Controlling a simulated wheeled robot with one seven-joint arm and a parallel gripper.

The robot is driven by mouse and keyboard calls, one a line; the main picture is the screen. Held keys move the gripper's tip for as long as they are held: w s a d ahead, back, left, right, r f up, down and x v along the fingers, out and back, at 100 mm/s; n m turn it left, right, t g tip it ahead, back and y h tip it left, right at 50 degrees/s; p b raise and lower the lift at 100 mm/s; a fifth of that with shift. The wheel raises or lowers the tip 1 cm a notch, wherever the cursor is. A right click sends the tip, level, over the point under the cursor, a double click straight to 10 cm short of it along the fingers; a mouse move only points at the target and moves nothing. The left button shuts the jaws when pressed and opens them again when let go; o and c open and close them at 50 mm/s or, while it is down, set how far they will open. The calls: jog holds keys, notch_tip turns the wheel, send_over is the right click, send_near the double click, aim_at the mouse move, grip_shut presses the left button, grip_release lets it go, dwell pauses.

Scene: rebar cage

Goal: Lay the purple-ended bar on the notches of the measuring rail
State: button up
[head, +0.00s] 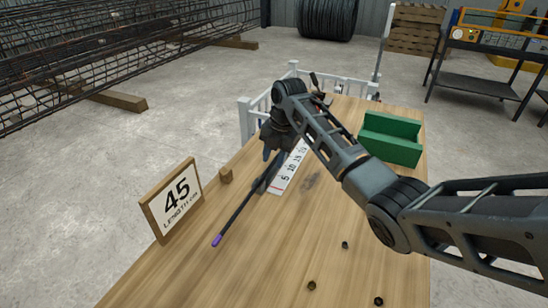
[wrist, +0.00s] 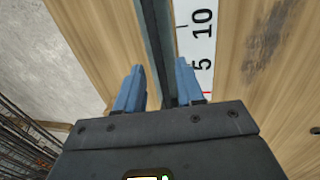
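The dark bar (head: 236,213) has a purple end (head: 217,240) that sticks out toward the front left over the table. The rest runs back along the left side of the white measuring rail (head: 286,176), with dark supports beside it; whether it sits in the notches I cannot tell. My gripper (head: 271,152) is over the bar's far part and hides it there. In the wrist view, my gripper's blue fingers (wrist: 159,88) are apart, with a dark strip, seemingly the bar (wrist: 159,40), between them and gaps at the sides. The rail's numbers (wrist: 202,40) show to the right.
A green holder (head: 390,139) stands at the back right. Several small nuts (head: 311,286) lie at the front right. A white rack (head: 247,112) adjoins the far edge.

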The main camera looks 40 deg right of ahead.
notch_tip(320, 180, up, 12)
jog(key=s+b, duration=0.1)
jog(key=s, duration=0.1)
jog(key=shift+d+f, duration=0.2)
jog(key=shift+d, duration=0.2)
